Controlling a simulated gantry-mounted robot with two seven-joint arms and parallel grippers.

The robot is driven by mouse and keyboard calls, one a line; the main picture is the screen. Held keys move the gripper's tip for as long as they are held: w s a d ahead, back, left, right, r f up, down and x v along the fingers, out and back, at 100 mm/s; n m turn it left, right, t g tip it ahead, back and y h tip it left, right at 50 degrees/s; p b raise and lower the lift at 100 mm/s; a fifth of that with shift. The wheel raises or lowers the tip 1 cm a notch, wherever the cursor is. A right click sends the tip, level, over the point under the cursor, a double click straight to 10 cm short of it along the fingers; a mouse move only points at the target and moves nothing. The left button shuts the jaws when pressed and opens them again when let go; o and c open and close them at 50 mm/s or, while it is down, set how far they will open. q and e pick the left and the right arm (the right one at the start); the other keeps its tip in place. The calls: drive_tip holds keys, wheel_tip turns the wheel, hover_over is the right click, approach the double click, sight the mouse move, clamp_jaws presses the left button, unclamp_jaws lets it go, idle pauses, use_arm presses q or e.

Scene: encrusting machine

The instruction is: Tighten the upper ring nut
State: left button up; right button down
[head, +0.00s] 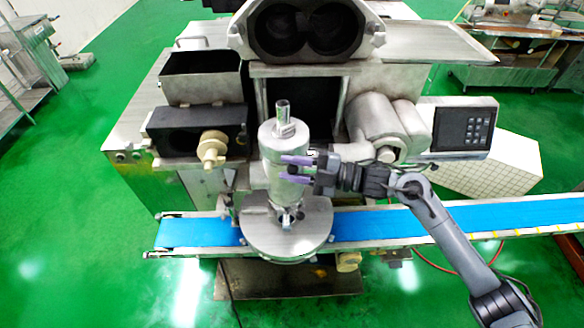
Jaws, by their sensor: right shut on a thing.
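The encrusting machine's upright metal cylinder (278,143) stands at the centre, with a short pipe on its top. It stands above a round metal plate (262,236) over the conveyor. My right gripper (298,170) comes in from the right with its purple fingers on the near right side of the cylinder. It is shut on the upper ring nut, a part at the cylinder's middle height. The fingers hide part of this nut, and its edges are hard to make out. My left gripper is not in view.
A blue conveyor belt (390,224) runs left to right below the cylinder. A control panel (464,128) sits to the right of the machine. A beige knob (212,148) sticks out on the left. Open green floor lies in front.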

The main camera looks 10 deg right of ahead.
drive_tip(key=c, duration=0.8)
unclamp_jaws()
drive_tip(key=shift+c, duration=0.2)
drive_tip(key=b+v, duration=0.2)
drive_tip(key=v, duration=0.8)
drive_tip(key=shift+d+b, duration=0.4)
drive_tip(key=shift+s, duration=0.15)
